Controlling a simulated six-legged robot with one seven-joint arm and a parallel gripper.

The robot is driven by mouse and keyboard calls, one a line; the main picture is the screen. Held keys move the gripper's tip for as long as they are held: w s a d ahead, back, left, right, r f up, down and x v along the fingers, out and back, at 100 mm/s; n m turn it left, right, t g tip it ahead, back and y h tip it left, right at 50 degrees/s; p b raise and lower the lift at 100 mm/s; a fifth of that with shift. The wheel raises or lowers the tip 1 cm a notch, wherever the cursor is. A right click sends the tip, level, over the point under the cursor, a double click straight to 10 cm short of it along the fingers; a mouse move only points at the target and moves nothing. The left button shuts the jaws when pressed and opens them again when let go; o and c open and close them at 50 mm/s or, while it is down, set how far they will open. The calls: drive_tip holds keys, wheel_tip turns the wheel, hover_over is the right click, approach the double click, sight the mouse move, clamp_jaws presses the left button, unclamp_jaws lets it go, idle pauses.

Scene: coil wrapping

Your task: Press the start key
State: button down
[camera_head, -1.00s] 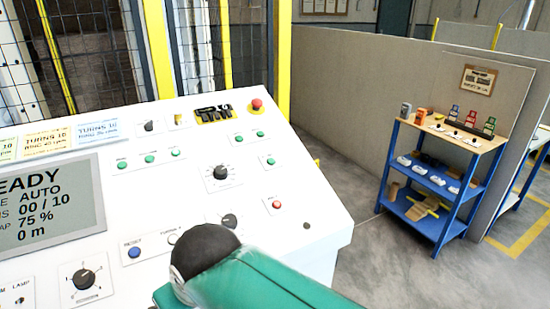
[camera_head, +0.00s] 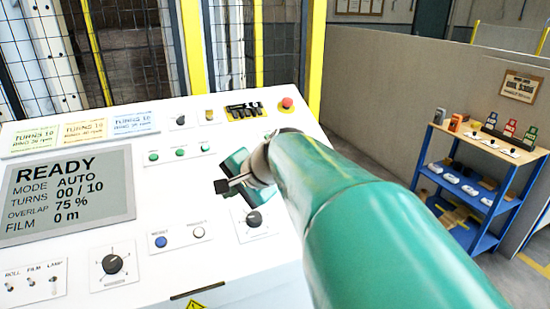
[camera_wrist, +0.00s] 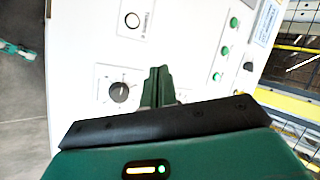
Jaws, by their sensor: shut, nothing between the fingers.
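The sloped white control panel (camera_head: 110,258) carries several keys, and none bears a label I can read as start. Green keys (camera_head: 180,153) sit in a row above the middle of the panel; green keys (camera_wrist: 225,50) also show in the wrist view. A white key (camera_head: 199,232) is right of a blue key (camera_head: 161,242), with a white key (camera_wrist: 132,20) in the wrist view. My gripper (camera_head: 222,186) is shut and empty over the panel, above a black knob (camera_head: 254,219). Whether the fingertips touch the panel I cannot tell. My arm hides the panel's right part.
The display (camera_head: 70,195) reads READY, AUTO, turns 00 / 10. A red mushroom button (camera_head: 287,103) stands at the panel's top right. A wire fence (camera_head: 130,50) is behind. A blue shelf (camera_head: 470,205) stands on the right, across open floor.

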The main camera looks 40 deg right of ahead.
drive_tip(key=d+r+m+t+h, duration=0.2)
drive_tip(key=d+m, duration=0.4)
drive_tip(key=d, duration=0.7)
drive_tip(key=w+d+r+m+t+h, duration=0.1)
drive_tip(key=d+m, duration=0.6)
drive_tip(key=d, duration=0.7)
drive_tip(key=shift+w+d+r+t+h, duration=0.15)
drive_tip(key=shift+w+r+t+h, duration=0.15)
drive_tip(key=shift+r+t+h, duration=0.5)
drive_tip(key=shift+f, duration=0.1)
drive_tip(key=shift+w+d+f, duration=0.15)
drive_tip(key=shift+w+f, duration=0.4)
drive_tip(key=shift+f, duration=0.75)
drive_tip(key=shift+w+d+f, duration=0.15)
drive_tip(key=shift+w+f, duration=0.45)
drive_tip(key=shift+f, duration=0.7)
drive_tip(key=shift+w+d+f, duration=0.15)
drive_tip(key=shift+w+f, duration=0.4)
drive_tip(key=shift+f, duration=0.75)
drive_tip(key=shift+f, duration=0.1)
drive_tip(key=shift+w+d+f, duration=0.1)
drive_tip(key=shift+w+f, duration=0.1)
drive_tip(key=shift+f, duration=0.1)
